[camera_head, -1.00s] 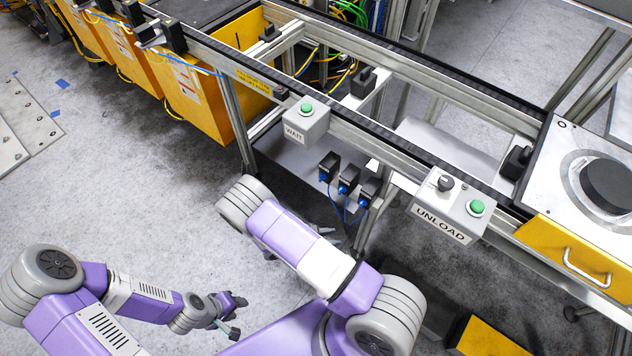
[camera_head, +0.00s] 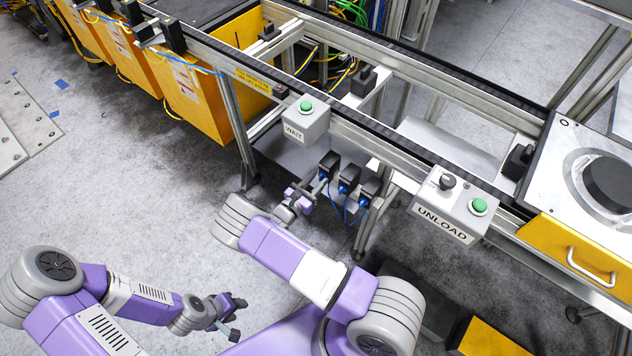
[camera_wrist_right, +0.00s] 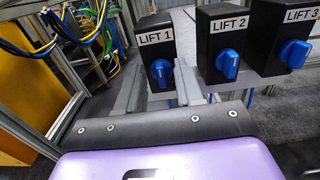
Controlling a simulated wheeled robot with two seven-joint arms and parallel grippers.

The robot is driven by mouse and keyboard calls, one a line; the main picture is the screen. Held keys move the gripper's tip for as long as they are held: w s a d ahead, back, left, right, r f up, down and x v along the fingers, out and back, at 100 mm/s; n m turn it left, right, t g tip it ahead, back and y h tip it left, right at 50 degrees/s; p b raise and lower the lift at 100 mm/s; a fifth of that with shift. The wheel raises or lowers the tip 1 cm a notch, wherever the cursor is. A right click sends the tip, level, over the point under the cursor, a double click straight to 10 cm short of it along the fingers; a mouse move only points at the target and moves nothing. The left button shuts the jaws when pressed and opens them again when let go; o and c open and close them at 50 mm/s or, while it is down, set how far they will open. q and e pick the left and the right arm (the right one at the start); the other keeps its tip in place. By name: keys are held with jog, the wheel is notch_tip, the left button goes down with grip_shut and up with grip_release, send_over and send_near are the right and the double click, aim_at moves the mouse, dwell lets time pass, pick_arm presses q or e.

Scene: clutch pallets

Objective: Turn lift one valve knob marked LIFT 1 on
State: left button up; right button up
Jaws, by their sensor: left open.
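The LIFT 1 valve is a black box (camera_wrist_right: 155,40) with a blue round knob (camera_wrist_right: 161,72) whose white mark looks roughly upright. In the head view it is the leftmost of the small black boxes (camera_head: 328,162) under the conveyor. My right gripper (camera_wrist_right: 161,88) is open, its two grey fingers on either side of the LIFT 1 knob in the picture. The knob shows between and just beyond the tips; I cannot tell whether they touch it. My left gripper (camera_head: 232,314) is open and empty, low over the floor.
The LIFT 2 (camera_wrist_right: 228,64) and LIFT 3 (camera_wrist_right: 295,53) knobs sit close to the right. The WAIT box (camera_head: 306,120) and UNLOAD box (camera_head: 450,206) hang on the conveyor rail above. A table leg (camera_head: 238,125) stands to the left. Open floor lies left.

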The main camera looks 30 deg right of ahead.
grip_shut()
jog(key=shift+m, duration=0.3)
jog(key=m, duration=0.3)
jog(key=shift+s+m, duration=0.15)
jog(key=shift+m, duration=0.15)
jog(key=m, duration=0.4)
jog(key=shift+s+d+f+m, duration=0.1)
jog(key=shift+m, duration=0.2)
jog(key=m, duration=0.9)
jog(key=shift+s+f, duration=0.1)
jog(key=shift+f, duration=0.15)
jog(key=shift+m, duration=0.3)
